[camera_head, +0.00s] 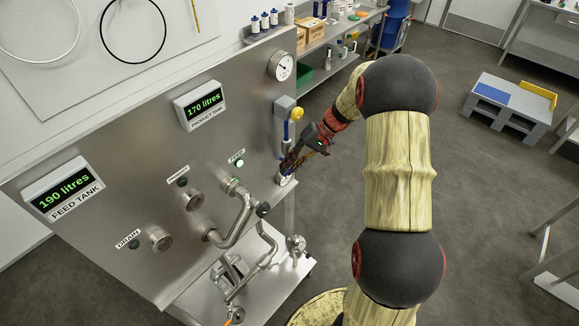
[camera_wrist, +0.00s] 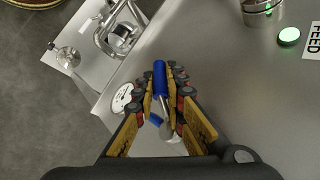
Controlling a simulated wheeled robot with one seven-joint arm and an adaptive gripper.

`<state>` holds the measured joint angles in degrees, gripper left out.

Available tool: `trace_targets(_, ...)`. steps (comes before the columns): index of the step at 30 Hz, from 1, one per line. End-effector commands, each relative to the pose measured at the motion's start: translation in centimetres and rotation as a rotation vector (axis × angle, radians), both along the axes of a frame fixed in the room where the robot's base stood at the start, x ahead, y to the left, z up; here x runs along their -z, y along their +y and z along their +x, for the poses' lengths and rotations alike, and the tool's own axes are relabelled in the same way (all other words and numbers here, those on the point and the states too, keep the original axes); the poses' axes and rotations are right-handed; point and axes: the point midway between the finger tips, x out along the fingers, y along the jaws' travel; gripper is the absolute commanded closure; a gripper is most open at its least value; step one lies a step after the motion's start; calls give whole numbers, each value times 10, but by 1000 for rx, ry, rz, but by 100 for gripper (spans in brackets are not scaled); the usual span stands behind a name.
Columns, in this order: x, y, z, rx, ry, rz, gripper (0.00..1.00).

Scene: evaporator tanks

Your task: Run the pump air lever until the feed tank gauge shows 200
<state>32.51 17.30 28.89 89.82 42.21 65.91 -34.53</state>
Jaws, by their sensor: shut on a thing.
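The feed tank gauge (camera_head: 65,190) at the left of the steel panel reads 190 litres in green digits. The product tank gauge (camera_head: 203,104) reads 170 litres. My gripper (camera_head: 290,163) is at the panel's right end, below a grey box with a yellow knob (camera_head: 297,114). In the wrist view my gripper (camera_wrist: 161,95) is shut around a blue lever handle (camera_wrist: 159,74) on a metal rod. The handle's tip sticks out beyond the fingers. In the head view my gripper hides most of the lever.
The green lamp marked FEED (camera_head: 240,162) is lit; it also shows in the wrist view (camera_wrist: 289,36). Pipes (camera_head: 235,218) stick out of the panel left of my gripper. A round dial (camera_head: 281,66) sits above.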

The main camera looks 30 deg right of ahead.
Motion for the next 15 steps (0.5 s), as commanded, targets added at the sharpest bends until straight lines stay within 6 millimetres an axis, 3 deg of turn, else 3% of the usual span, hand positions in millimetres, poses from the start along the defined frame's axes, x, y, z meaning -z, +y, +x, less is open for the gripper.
trace_targets(5,-1,0,1,1,-2,-1,100)
trace_targets(6,-1,0,1,1,-2,-1,88)
trace_targets(15,-1,0,0,0,-2,-2,71)
